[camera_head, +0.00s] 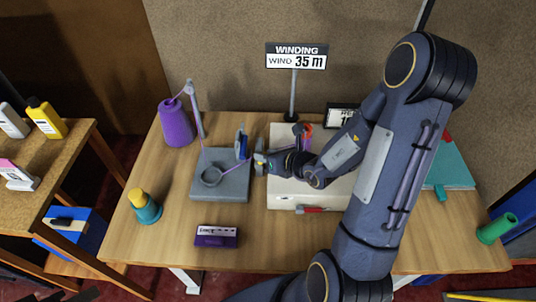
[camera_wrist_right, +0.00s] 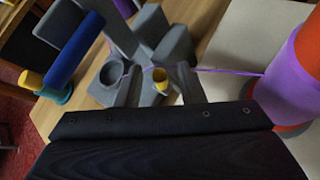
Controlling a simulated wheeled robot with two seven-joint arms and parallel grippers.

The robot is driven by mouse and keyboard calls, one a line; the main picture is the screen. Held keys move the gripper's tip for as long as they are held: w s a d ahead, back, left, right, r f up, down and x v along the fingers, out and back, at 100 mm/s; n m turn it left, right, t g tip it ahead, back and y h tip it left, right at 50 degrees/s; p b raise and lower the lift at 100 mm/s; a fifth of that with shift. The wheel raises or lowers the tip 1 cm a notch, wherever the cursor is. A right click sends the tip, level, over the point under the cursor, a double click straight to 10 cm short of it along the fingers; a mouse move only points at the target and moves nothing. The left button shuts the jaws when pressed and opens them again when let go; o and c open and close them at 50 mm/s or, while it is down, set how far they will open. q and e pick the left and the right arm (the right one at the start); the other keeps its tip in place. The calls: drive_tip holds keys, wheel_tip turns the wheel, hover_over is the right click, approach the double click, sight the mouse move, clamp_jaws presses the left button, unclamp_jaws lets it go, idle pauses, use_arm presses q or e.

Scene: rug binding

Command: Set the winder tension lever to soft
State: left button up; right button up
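The winder is a grey unit (camera_head: 222,185) with a round cup and a blue upright part (camera_head: 241,143) on its right side. In the right wrist view the blue part (camera_wrist_right: 75,48) stands at upper left. My right gripper (camera_head: 262,163) is just right of the winder. In the wrist view its grey fingers (camera_wrist_right: 160,90) are apart, with a small yellow knob (camera_wrist_right: 160,75) showing between or just beyond them; I cannot tell if they touch it. I cannot read any lever setting. My left gripper is not in view.
A purple-and-orange spool (camera_wrist_right: 295,80) is right of the gripper, with purple thread running left. A sign (camera_head: 296,56) reads WINDING, WIND 35 m.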

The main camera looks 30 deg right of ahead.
drive_tip(key=v, duration=0.8)
drive_tip(key=shift+p, duration=0.3)
drive_tip(key=shift+w, duration=0.1)
drive_tip(key=shift+o, duration=0.2)
